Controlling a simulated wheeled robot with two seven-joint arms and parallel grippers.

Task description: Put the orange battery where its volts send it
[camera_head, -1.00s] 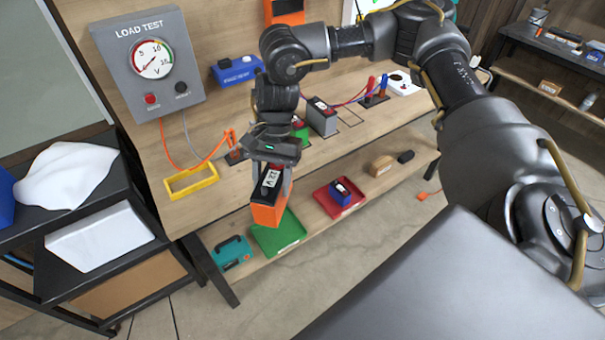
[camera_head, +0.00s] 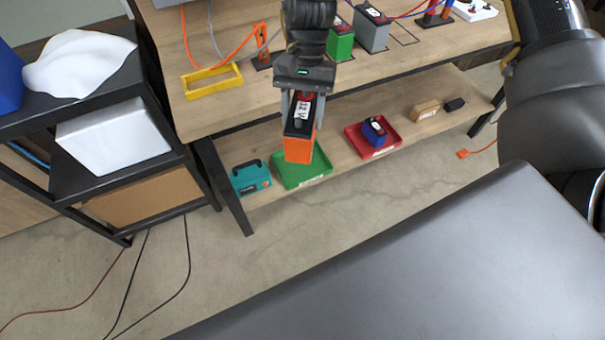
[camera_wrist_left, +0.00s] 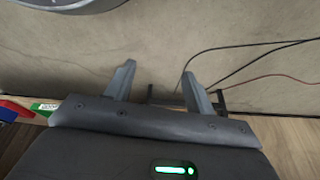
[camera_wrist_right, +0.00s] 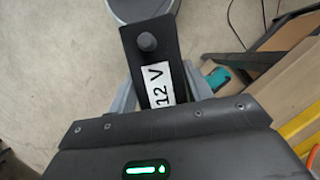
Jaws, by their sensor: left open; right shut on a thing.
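The orange battery (camera_head: 299,146) has a black top with a white "12 V" label, which also reads in the right wrist view (camera_wrist_right: 157,85). My right gripper (camera_head: 303,98) is shut on it and holds it in the air, in front of the bench. In the head view the battery overlaps the green tray (camera_head: 318,176) on the lower shelf. The red tray (camera_head: 394,134) on that shelf holds a blue battery (camera_head: 375,130). My left gripper (camera_wrist_left: 155,85) is open and empty in the left wrist view, and it is out of the head view.
A teal case (camera_head: 250,179) stands left of the green tray. A tan block (camera_head: 425,109) and a black one (camera_head: 455,104) lie right of the red tray. On the benchtop are a yellow frame (camera_head: 212,80), a green battery (camera_head: 340,45) and a grey battery (camera_head: 371,32).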

